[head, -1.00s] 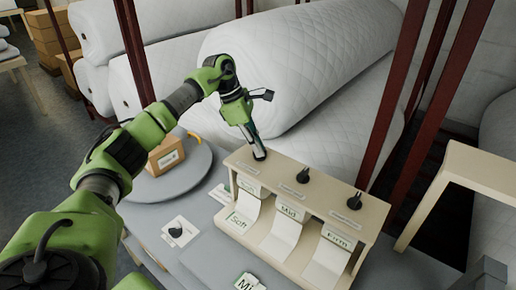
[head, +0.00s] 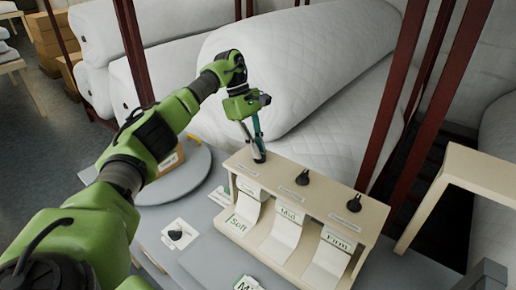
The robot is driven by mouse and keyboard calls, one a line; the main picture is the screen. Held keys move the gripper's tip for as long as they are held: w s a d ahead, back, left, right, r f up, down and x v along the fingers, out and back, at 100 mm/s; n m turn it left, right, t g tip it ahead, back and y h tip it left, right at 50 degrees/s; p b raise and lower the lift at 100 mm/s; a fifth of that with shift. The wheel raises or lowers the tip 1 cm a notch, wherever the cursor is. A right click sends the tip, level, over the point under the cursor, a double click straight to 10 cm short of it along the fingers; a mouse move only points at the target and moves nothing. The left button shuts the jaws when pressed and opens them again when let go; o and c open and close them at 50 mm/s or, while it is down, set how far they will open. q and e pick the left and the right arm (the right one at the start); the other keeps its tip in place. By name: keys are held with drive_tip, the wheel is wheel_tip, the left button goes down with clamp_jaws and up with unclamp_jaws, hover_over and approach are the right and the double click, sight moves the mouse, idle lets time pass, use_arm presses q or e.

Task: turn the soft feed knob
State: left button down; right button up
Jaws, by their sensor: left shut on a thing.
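A beige feed box (head: 322,205) stands on the grey table with three label strips reading Soft (head: 243,218), Mid (head: 286,222) and Firm (head: 331,250). My left gripper (head: 259,156) points down at the left end of the box top, above the Soft strip. It is shut on the soft feed knob, which its fingers mostly hide. The mid knob (head: 302,178) and the firm knob (head: 353,203) are black and stand free on the same top. My right gripper is not in view.
A round grey turntable (head: 182,186) with a cardboard box (head: 172,158) on it lies left of the feed box, partly behind my left arm. A white card with a black dial (head: 176,235) and a Mid card (head: 247,284) lie on the table. Large white quilted rolls (head: 300,70) and dark red posts stand behind.

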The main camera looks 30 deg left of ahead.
use_arm(q)
drive_tip(key=shift+r, duration=0.15)
drive_tip(key=c, duration=2.1)
unclamp_jaws()
drive_tip(key=shift+c, duration=0.2)
drive_tip(key=v, duration=0.7)
drive_tip(key=shift+r, duration=0.2)
drive_tip(key=shift+a+f, duration=0.1)
drive_tip(key=shift+a, duration=0.05)
